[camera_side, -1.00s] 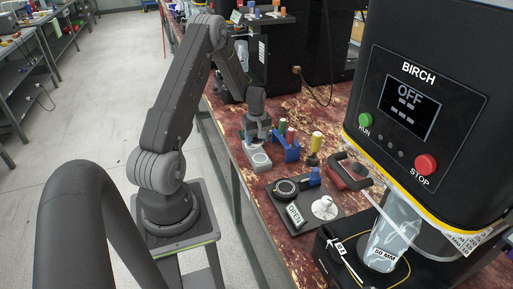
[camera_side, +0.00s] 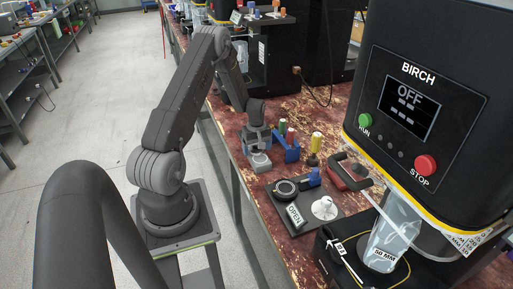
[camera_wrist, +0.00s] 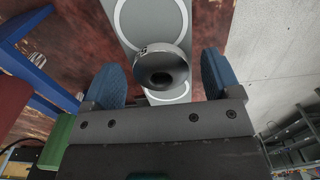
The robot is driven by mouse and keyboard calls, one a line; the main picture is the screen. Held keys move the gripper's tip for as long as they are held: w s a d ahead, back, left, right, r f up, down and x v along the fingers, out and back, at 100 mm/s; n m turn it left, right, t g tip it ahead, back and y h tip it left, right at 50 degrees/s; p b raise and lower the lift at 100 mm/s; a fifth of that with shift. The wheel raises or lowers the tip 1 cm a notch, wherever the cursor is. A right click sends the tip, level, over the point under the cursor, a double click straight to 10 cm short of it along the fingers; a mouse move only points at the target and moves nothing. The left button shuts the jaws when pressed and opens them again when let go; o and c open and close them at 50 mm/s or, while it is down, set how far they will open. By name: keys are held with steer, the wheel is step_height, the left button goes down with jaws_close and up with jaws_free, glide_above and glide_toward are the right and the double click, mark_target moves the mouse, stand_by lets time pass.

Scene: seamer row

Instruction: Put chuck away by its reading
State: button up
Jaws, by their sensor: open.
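The chuck (camera_wrist: 162,68) is a dark grey round piece with a centre hole. A small marking on its rim is too small to read. It is on or just above a grey plate (camera_wrist: 138,14) with white rings; I cannot tell if they touch. My gripper (camera_wrist: 166,76) is open, with one blue fingertip on each side of the chuck. In the side view my gripper (camera_side: 256,140) is low over the grey plate (camera_side: 260,163), and I cannot make out the chuck there.
A blue rack (camera_side: 286,149) stands close beside my gripper. A dark board (camera_side: 318,190) holds a round black dial (camera_side: 285,187), a white disc-shaped piece (camera_side: 324,208) and an OPEN tag (camera_side: 294,215). The BIRCH machine (camera_side: 430,60) reads OFF at the right.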

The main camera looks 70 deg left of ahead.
step_height(320, 180, up, 12)
steer(key=w+d+r+m+t+y, duration=0.15)
steer(key=d+r+m, duration=0.65)
steer(key=d+r, duration=0.9)
steer(key=s+d+r+m+t, duration=0.2)
steer(key=s+d+m, duration=0.3)
steer(key=s+d, duration=0.2)
steer(key=s+d+r+m+t+h, duration=0.1)
steer(key=s+d+m, duration=0.4)
steer(key=d, duration=0.7)
steer(key=shift+s+d+r+t, duration=0.2)
steer(key=shift+s+r+t, duration=0.35)
steer(key=shift+s+r, duration=0.55)
steer(key=shift+h, duration=0.25)
